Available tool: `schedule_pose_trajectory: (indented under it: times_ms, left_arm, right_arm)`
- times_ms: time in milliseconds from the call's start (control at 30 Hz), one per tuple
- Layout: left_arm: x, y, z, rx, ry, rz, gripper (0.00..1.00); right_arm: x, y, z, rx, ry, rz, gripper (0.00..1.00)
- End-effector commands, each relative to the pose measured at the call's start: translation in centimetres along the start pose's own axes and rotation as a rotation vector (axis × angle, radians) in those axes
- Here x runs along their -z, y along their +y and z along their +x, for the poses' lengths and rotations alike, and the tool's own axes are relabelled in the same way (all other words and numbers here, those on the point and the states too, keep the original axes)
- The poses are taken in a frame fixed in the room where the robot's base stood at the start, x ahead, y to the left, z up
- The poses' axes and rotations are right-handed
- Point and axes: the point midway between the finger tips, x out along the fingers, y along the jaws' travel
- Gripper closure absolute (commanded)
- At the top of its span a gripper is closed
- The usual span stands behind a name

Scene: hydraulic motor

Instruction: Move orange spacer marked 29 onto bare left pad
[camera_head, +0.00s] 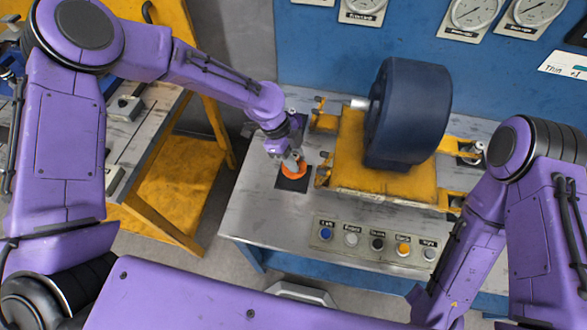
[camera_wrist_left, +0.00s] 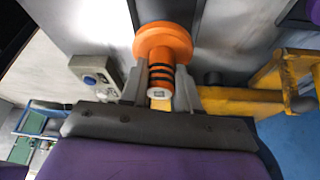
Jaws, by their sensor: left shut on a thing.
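The orange spacer (camera_head: 294,170) is in my left gripper (camera_head: 292,158), at the dark square pad (camera_head: 291,185) on the left part of the grey workbench. In the left wrist view the spacer (camera_wrist_left: 163,42) has a wide round flange and a narrower stem with black bands. A small pale label shows on the stem's end, too small to read. The fingers of my left gripper (camera_wrist_left: 160,88) are shut on the stem. I cannot tell whether the spacer touches the pad. My right arm is at the right, its gripper out of view.
A dark blue motor (camera_head: 408,110) on a yellow base (camera_head: 385,190) stands right of the pad, with yellow clamps close by. A button panel (camera_head: 376,240) lies along the bench front. A yellow-framed table (camera_head: 165,200) stands at left. Gauges (camera_head: 478,12) hang behind.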

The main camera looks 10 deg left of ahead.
Motion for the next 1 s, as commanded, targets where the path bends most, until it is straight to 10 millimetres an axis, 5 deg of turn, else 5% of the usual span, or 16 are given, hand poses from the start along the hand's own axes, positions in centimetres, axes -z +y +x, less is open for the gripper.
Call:
schedule_pose_trajectory:
  times_ms: [300, 633, 667, 733, 1000]
  left_arm:
    - [-1.9, 0.0, 4.5, 0.001, 0.000, -0.004, 1.00]
    - [-2.1, -0.1, 5.1, 0.003, 0.000, -0.003, 1.00]
    - [-2.1, 0.0, 5.0, 0.003, 0.000, -0.003, 0.63]
    - [-2.0, 0.0, 4.9, 0.003, 0.000, -0.003, 0.44]
    - [-2.0, 0.0, 4.8, 0.003, 0.000, -0.003, 0.44]
  right_arm:
    - [0.4, 0.1, -0.9, 0.000, 0.000, 0.000, 0.57]
    - [0.2, 0.0, -0.5, 0.000, 0.000, 0.000, 0.57]
    - [0.2, 0.1, -0.6, 0.000, 0.000, 0.000, 0.57]
    - [0.3, 0.1, -0.6, 0.000, 0.000, 0.000, 0.57]
    - [0.3, 0.1, -0.7, 0.000, 0.000, 0.000, 0.57]
